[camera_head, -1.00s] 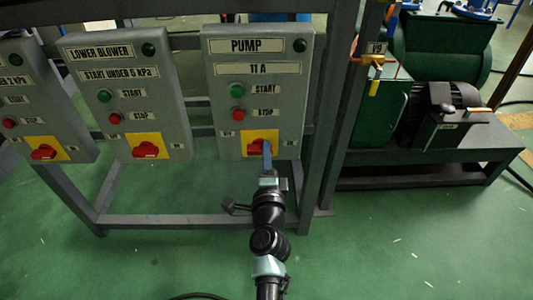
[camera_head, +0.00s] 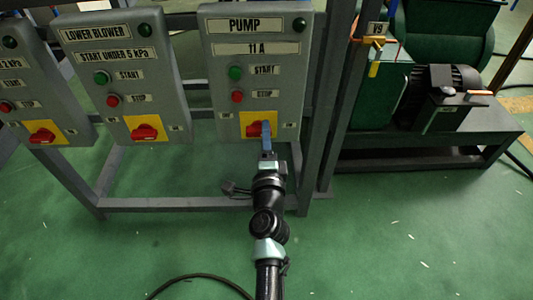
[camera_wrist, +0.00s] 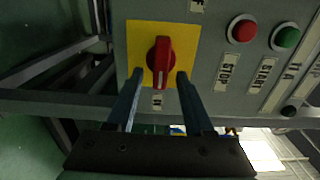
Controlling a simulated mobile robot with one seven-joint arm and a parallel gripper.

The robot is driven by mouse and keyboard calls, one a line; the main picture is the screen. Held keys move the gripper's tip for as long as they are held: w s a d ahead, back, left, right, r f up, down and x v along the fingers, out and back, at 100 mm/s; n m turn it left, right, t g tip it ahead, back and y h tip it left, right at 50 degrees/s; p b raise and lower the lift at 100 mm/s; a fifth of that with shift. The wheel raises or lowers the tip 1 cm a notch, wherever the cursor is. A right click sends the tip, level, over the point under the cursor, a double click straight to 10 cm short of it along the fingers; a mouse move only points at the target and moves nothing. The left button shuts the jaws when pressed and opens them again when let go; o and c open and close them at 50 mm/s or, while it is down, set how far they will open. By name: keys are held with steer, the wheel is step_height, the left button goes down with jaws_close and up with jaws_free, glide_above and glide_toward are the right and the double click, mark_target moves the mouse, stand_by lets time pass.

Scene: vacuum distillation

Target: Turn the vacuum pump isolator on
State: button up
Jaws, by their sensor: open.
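The vacuum pump isolator is a red rotary handle (camera_head: 254,129) on a yellow plate, low on the grey box labelled PUMP (camera_head: 287,75). In the wrist view the red handle (camera_wrist: 160,62) stands lengthwise in the picture, its white-marked end towards my gripper. My gripper (camera_wrist: 158,82) is open, with one blue finger on each side of the handle's near end. I cannot tell whether the fingers touch it. In the head view my gripper (camera_head: 267,130) reaches the handle from below and hides its right part.
Green START (camera_head: 235,73) and red STOP (camera_head: 237,97) buttons sit above the handle. The LOWER BLOWER box (camera_head: 124,80) and another box stand to the left. A metal frame post (camera_head: 335,110) rises close on the right. The green floor in front is mostly clear.

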steer(key=s+p, duration=0.2)
steer(key=s, duration=1)
steer(key=shift+s, duration=0.25)
